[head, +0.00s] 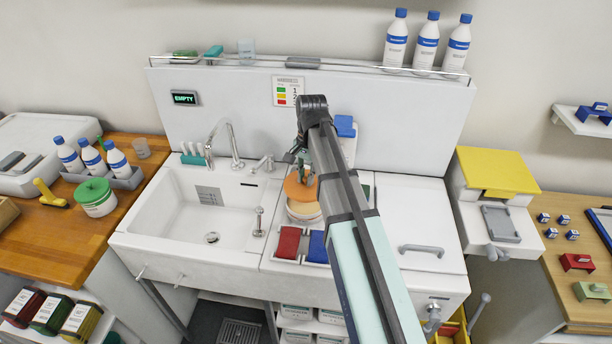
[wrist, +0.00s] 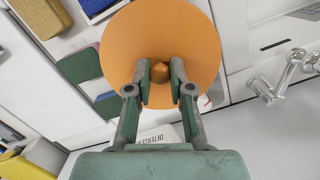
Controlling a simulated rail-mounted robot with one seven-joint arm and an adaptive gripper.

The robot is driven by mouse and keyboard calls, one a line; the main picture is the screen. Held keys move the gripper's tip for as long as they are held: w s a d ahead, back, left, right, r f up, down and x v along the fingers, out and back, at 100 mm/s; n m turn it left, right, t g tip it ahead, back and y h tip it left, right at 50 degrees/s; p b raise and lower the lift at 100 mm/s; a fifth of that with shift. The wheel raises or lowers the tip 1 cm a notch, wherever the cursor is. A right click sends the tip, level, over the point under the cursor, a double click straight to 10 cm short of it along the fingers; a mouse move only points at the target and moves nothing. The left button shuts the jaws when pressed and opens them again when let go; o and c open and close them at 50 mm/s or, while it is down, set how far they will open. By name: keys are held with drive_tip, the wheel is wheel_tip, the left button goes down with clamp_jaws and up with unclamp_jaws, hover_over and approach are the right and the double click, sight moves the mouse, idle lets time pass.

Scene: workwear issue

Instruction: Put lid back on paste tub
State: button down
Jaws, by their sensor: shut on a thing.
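The orange round lid (head: 297,190) has a central knob and shows face-on in the wrist view (wrist: 190,30). My gripper (wrist: 161,80) is shut on the lid's knob, one finger on each side; in the head view it is partly hidden by my arm (head: 303,164). A pale round tub (head: 303,212) stands directly below the lid on the worktop right of the sink. The lid overlaps the tub's top in the head view; I cannot tell whether they touch. The tub is hidden behind the lid in the wrist view.
A red sponge (head: 287,243) and a blue sponge (head: 318,246) lie in front of the tub. The sink (head: 208,215) and its tap (head: 232,145) are to the left. A green-lidded tub (head: 96,197) stands on the wooden counter. The white worktop (head: 425,215) at right is clear.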

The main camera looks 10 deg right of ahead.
sight(306, 189)
drive_tip(key=shift+f+b, duration=1.35)
drive_tip(key=shift+f, duration=1.45)
drive_tip(key=shift+p, duration=0.35)
drive_tip(key=shift+f+p, duration=0.2)
drive_tip(key=shift+p, duration=0.15)
idle(0.8)
drive_tip(key=shift+c, duration=2.4)
unclamp_jaws()
drive_tip(key=shift+r, duration=0.2)
